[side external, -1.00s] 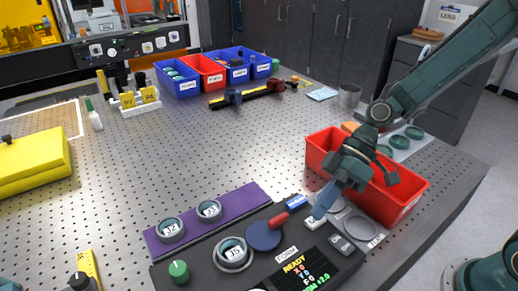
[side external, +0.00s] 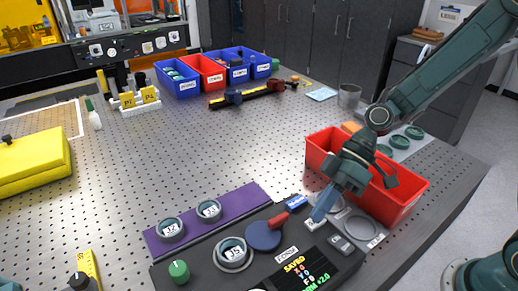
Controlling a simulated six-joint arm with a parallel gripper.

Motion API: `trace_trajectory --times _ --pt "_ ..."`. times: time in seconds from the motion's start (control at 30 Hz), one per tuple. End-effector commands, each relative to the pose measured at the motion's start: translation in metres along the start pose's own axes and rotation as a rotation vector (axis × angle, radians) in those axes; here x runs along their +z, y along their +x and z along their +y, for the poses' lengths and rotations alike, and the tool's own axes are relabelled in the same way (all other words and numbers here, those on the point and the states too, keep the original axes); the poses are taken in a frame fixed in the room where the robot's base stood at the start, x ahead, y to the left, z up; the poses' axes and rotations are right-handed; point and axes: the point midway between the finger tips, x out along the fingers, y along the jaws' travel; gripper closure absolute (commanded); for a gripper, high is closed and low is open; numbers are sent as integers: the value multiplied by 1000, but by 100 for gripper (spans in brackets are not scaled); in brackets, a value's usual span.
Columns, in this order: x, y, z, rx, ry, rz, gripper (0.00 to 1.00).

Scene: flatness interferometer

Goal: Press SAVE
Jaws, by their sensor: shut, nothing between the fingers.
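The dark control panel (side external: 202,262) lies at the front of the bench. Its screen (side external: 304,273) reads "SAVED" in yellow at the top, with smaller coloured lines below. My gripper (side external: 318,214) is shut and empty, pointing down at the panel's right part. Its tips are at a small white key (side external: 311,225), touching it or just above it, and cover part of it. The key's lettering is too small and hidden to read. A blue label (side external: 297,201) and a grey key (side external: 341,243) sit close by.
A red bin (side external: 398,208) stands right behind my gripper. A blue round knob with a red handle (side external: 263,236) is left of it. A purple strip (side external: 188,236) holds two ringed discs. The perforated bench middle is clear.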

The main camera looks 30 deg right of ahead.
Motion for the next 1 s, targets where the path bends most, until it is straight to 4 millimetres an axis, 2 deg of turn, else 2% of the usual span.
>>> trace_trajectory --times 1.0 --pt "-9 -12 -9 0 0 0 100"
